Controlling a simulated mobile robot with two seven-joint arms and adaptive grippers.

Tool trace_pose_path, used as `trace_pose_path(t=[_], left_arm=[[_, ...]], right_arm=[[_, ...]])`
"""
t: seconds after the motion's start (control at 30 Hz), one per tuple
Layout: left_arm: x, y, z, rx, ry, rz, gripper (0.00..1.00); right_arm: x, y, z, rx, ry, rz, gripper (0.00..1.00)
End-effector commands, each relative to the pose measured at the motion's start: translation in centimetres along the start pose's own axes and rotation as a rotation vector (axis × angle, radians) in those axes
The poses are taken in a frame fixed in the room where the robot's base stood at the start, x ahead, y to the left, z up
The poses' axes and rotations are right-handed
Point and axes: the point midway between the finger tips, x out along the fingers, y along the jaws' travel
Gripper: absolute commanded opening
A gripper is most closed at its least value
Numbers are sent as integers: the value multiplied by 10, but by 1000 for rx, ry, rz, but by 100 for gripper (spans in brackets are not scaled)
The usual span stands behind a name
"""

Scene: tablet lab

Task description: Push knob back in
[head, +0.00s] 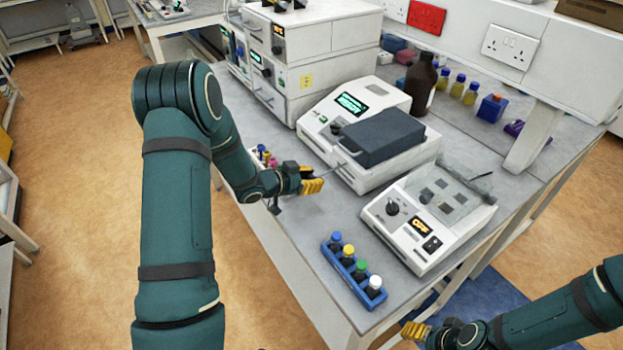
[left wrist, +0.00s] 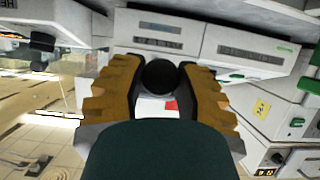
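My left gripper (head: 312,180), with yellow ridged fingers, is in front of the bench instrument with the green display (head: 350,103) and dark block (head: 382,137). A thin metal rod (head: 330,160) shows at this instrument's front left, close to the fingers. In the left wrist view, a dark round knob-like end (left wrist: 160,76) shows between the fingers, with little gap on either side. I cannot tell whether the fingers touch it. In the head view that end is hidden or too small to tell. My right gripper (head: 415,330) is low at the bottom edge, away from the instruments; its opening is unclear.
A white instrument with an orange display (head: 424,224) and dark dial stands at right. A blue rack (head: 354,270) of capped vials is near the bench's front edge. Small coloured-top vials (head: 265,155) stand behind my left wrist. Brown bottle (head: 420,82) at back. Bench is clear below my left gripper.

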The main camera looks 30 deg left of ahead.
Motion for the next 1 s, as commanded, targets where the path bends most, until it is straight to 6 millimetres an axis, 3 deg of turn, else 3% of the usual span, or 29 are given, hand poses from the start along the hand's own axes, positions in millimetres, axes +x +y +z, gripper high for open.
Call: trace_pose_path(t=[0.17, 0.4, 0.5, 0.83, 0.87, 0.9, 0.93, 1.0], left_arm=[[11, 0, -4, 2, 2, 2, 0], [59, 0, -23, 2, 1, 2, 0], [71, 0, -28, 1, 0, 1, 0], [75, 0, -32, 0, 2, 1, 0], [75, 0, -32, 1, 2, 1, 38], [75, 0, -32, 1, 2, 1, 52], [75, 1, -32, 1, 2, 1, 62], [75, 0, -32, 1, 2, 1, 63]], right_arm=[[2, 1, 0, 0, 0, 0, 64], [11, 4, 1, 0, 0, 2, 64], [12, 4, 2, 0, 0, 3, 64], [12, 4, 2, 0, 0, 2, 64], [12, 4, 1, 0, 0, 2, 64], [12, 4, 2, 0, 0, 2, 64], [12, 4, 1, 0, 0, 2, 64], [12, 4, 1, 0, 0, 2, 64]])
